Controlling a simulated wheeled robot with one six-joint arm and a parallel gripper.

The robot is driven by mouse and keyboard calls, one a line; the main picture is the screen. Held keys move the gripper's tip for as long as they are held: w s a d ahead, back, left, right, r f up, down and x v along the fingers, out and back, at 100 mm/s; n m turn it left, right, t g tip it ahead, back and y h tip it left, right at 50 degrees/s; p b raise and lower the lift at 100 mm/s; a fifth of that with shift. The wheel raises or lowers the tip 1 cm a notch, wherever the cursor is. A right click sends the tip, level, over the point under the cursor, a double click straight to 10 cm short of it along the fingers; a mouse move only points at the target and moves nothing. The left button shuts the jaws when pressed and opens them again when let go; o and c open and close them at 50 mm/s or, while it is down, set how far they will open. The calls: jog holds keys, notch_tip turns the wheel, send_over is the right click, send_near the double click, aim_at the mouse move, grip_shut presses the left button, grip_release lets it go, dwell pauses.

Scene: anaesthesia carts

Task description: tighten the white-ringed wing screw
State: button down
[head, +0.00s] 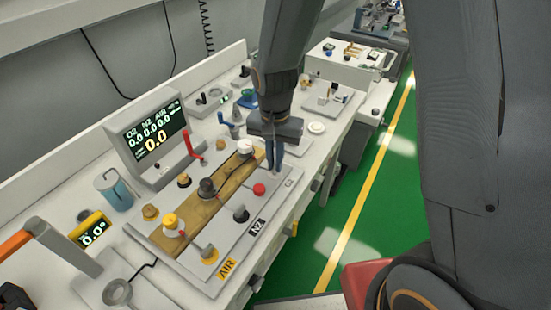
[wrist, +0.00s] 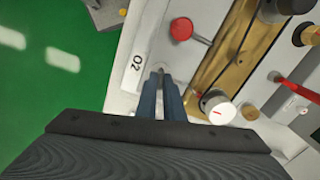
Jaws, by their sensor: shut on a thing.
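My gripper (head: 273,165) points down at the O2 row of the grey-white panel, and its two blue-grey fingers are closed together. In the wrist view the fingers (wrist: 162,88) come down beside the O2 label (wrist: 137,62). A small grey sliver (wrist: 161,70) shows at their tips, which looks like part of the wing screw they are shut on. The white ring and the rest of that screw are hidden by the fingers. A white-capped knob (head: 245,147) stands in the same row; it also shows in the wrist view (wrist: 217,106).
A red-tipped lever (head: 259,189), a black knob (head: 207,187) and a yellow knob (head: 171,222) stand close by. Other wing screws sit in the N2 row (head: 240,213) and AIR row (head: 207,252). A display (head: 155,135) stands behind the panel. Green floor lies right.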

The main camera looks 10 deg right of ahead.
jog(key=shift+m, duration=0.6)
jog(key=c, duration=1.9)
grip_release()
jog(key=shift+o, duration=0.2)
jog(key=shift+r+b, duration=0.65)
jog(key=shift+r, duration=3.3)
jog(key=s+d+n+b, duration=0.1)
jog(key=s+d+n, duration=0.2)
jog(key=d, duration=0.3)
jog(key=s+d+f+n+t+b, duration=0.1)
jog(key=s+d+n, duration=0.2)
jog(key=s+d, duration=0.2)
jog(key=shift+s+d+f, duration=0.15)
jog(key=shift+d, duration=1)
